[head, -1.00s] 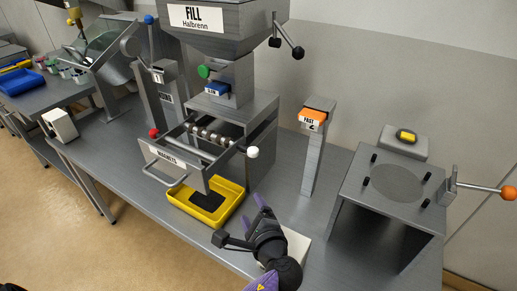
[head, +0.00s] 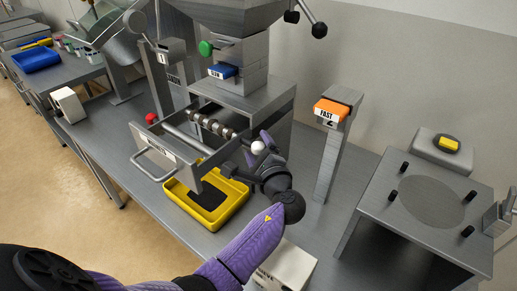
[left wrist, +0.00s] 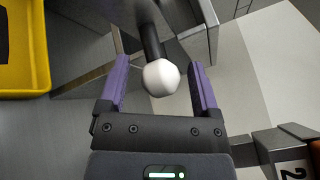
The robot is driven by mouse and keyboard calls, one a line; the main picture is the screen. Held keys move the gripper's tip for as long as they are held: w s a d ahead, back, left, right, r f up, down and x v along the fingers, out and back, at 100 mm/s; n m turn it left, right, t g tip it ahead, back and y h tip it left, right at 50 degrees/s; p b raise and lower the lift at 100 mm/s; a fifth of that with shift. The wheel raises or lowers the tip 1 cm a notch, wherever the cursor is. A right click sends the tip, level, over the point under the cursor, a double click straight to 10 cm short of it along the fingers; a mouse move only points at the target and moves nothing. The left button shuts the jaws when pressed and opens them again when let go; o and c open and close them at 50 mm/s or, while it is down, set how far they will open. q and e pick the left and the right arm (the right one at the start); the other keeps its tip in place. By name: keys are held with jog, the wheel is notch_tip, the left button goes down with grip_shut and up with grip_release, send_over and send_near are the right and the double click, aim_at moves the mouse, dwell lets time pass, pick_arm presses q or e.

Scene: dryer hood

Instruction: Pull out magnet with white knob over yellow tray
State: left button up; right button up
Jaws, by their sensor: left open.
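The white knob (head: 257,147) sits on a dark stem at the right side of the pulled-out magnet drawer (head: 170,152). Ribbed and smooth magnet bars (head: 212,126) lie across this drawer. My left gripper (head: 260,150) is open, with its purple fingers around the knob. In the left wrist view, the knob (left wrist: 161,77) stands between the spread fingers (left wrist: 160,85), with a gap visible on both sides. The yellow tray (head: 228,212) rests on the table below the drawer, with a dark patch on its floor. My right gripper is not in view.
A post with an orange FAST block (head: 331,111) stands right of the drawer housing. A grey stand with a round plate (head: 432,202) is further right. A white box (head: 285,268) is near the table's front edge, below my left arm.

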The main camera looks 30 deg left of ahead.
pick_arm(q)
jog(key=shift+w+a, duration=0.1)
jog(key=shift+a, duration=0.05)
grip_shut()
dwell(1.4)
